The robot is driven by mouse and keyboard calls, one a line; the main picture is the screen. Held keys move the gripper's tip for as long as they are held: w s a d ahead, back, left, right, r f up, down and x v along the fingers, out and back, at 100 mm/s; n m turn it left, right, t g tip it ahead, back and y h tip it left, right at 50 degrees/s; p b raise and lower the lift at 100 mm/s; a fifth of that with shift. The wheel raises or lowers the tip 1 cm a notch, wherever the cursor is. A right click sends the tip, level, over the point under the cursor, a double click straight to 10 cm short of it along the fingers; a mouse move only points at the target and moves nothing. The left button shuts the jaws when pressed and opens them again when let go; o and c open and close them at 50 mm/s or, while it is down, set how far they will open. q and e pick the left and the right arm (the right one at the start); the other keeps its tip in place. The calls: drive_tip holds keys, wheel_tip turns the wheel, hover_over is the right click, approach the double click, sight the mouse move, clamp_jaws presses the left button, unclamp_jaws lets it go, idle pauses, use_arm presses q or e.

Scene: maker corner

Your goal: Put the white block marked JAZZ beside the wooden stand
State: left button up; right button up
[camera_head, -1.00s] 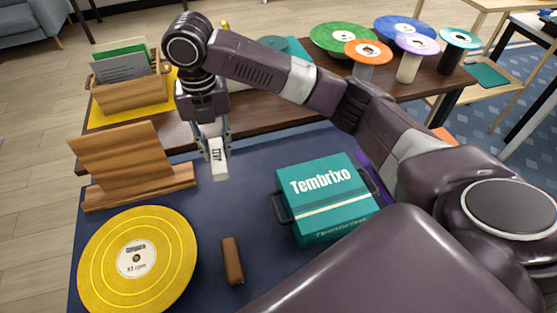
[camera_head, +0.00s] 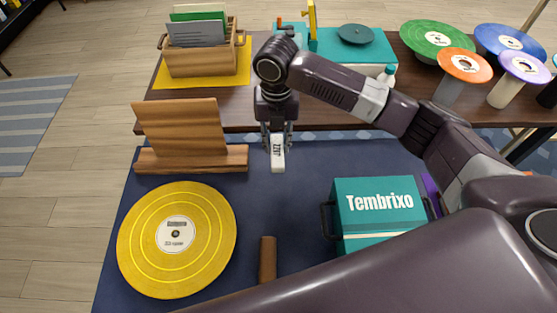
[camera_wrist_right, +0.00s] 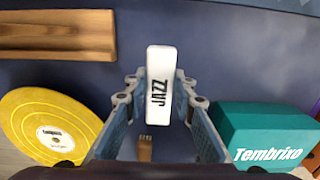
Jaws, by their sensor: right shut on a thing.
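The white block marked JAZZ (camera_head: 278,155) is held upright between the fingers of my right gripper (camera_head: 277,138), just right of the wooden stand (camera_head: 190,158). In the right wrist view the block (camera_wrist_right: 161,70) shows its JAZZ lettering, with a fingertip of my right gripper (camera_wrist_right: 159,84) on each side. The stand's base (camera_wrist_right: 60,35) shows at the upper left there, apart from the block. The block is over or on the dark blue mat; I cannot tell whether it touches. My left gripper is not in view.
A yellow record (camera_head: 205,262) lies in front of the stand. A brown bar (camera_head: 268,258) and a teal Tembrixo box (camera_head: 380,190) are nearer on the mat (camera_head: 285,205). A wooden crate (camera_head: 200,62) and a teal record player (camera_head: 355,52) stand on the brown table behind.

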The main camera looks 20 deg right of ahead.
sight(277, 146)
wheel_tip(277, 146, down, 4)
drive_tip(key=shift+f, duration=0.25)
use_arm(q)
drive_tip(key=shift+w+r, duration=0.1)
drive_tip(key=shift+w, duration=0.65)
use_arm(e)
drive_tip(key=shift+f, duration=2.3)
drive_tip(key=shift+f, duration=0.1)
drive_tip(key=o, duration=1.1)
drive_tip(key=shift+c, duration=0.2)
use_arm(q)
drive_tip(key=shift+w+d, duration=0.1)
use_arm(e)
wheel_tip(277, 146, up, 12)
drive_tip(key=shift+r, duration=0.15)
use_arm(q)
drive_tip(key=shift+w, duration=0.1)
